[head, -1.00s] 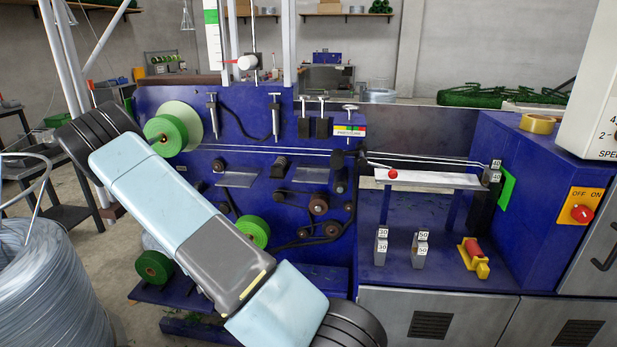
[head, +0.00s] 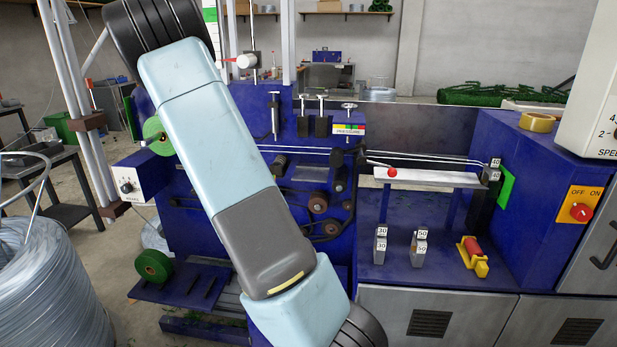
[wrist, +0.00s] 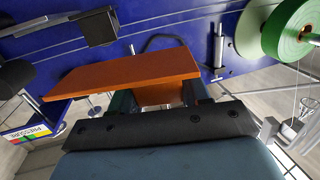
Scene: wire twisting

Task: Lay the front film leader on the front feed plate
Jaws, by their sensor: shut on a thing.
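In the wrist view my gripper (wrist: 157,96) is shut on an orange-brown slab (wrist: 125,70), gripping the smaller block under it. A green film roll (wrist: 280,28) with a pale side disc is at the upper right, apart from the slab. In the head view that roll (head: 157,137) shows partly behind my arm. I cannot make out a loose film leader in either view. My gripper is hidden in the head view.
The blue machine (head: 400,240) has several dark rollers (head: 319,203) and two wires across it. A lower green roll (head: 153,265) sits at its left foot. A wire coil (head: 40,280) stands at the far left. A white dial box (head: 127,187) is left of my arm.

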